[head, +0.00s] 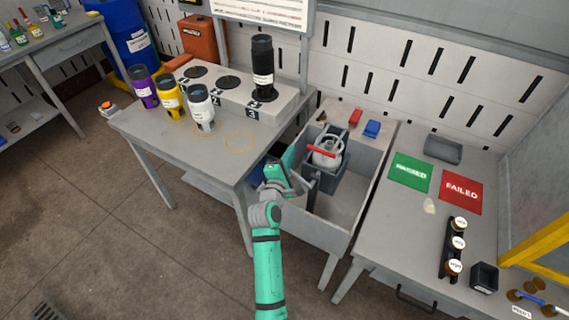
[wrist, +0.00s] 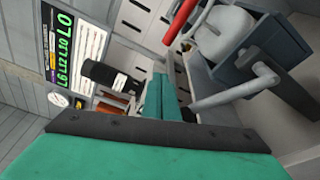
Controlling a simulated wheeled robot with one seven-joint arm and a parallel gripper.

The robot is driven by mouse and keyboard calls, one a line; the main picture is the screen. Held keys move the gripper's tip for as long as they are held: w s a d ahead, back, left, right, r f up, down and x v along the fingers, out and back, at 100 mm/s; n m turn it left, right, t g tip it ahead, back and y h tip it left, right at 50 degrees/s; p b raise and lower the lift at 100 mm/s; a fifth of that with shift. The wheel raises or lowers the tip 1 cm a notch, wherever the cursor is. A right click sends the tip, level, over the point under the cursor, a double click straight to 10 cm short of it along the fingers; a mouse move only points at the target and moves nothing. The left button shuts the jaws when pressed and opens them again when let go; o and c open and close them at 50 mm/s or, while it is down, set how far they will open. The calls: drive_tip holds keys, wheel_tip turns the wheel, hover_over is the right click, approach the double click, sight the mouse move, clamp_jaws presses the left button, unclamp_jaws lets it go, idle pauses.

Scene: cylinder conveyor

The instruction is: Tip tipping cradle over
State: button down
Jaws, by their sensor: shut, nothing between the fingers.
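The tipping cradle (head: 322,184) is a dark grey frame inside the grey trough between the two tables. It holds a white container (head: 328,158) with a red bar (head: 321,151) across it. The cradle also shows at the upper right of the wrist view (wrist: 278,46). A grey lever-like bar (wrist: 235,92) stands out from it towards my fingers. My gripper (head: 277,168) is teal, shut and empty, at the trough's left side, left of the cradle. Its closed fingers show in the wrist view (wrist: 162,97). I cannot tell whether they touch the bar.
The trough's front wall (head: 310,232) lies below the cradle, with bare floor inside at right. The left table (head: 215,150) carries purple, yellow, white and black cylinders. The right table (head: 400,235) carries green and red mats, a black rack and small trays.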

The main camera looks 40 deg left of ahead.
drive_tip(key=shift+w+d+r, duration=0.25)
drive_tip(key=shift+w+d, duration=0.25)
drive_tip(key=shift+d, duration=0.15)
drive_tip(key=shift+w+d+r, duration=0.25)
drive_tip(key=shift+w+d, duration=0.2)
drive_tip(key=shift+d, duration=0.15)
drive_tip(key=shift+w+d+r+m, duration=0.1)
drive_tip(key=shift+d+m, duration=0.15)
drive_tip(key=shift+m, duration=0.05)
drive_tip(key=shift+d+r, duration=0.1)
drive_tip(key=shift+d, duration=0.05)
drive_tip(key=shift+d, duration=0.1)
